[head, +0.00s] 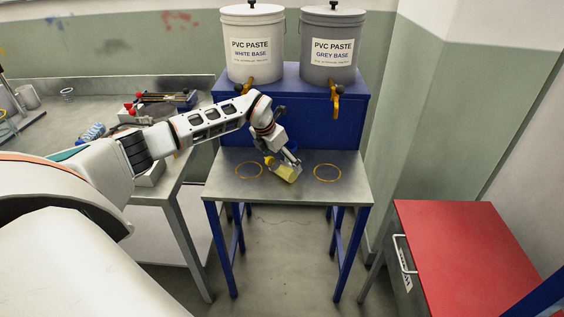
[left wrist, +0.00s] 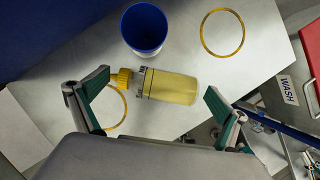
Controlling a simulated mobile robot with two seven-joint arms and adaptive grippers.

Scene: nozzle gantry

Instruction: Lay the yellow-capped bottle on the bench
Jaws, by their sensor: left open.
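The yellow-capped bottle (head: 287,173), clear with yellowish contents, lies on its side on the small steel-topped bench (head: 222,188). Its cap points to the left and back, by the left yellow ring. In the left wrist view the bottle (left wrist: 172,87) shows side-on, with its yellow cap (left wrist: 122,78) at left. My left gripper (head: 288,158) is just above and behind the bottle. Its fingers (left wrist: 155,96) are spread wide, one near the cap end and one beyond the base, with no visible grip on it. My right gripper is not in view.
A blue cup (left wrist: 144,28) stands just behind the bottle. A yellow ring (head: 327,173) on the bench's right is empty. White (head: 252,42) and grey (head: 331,46) paste tubs stand behind on a blue stand. A red-topped cabinet (head: 465,250) is at right.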

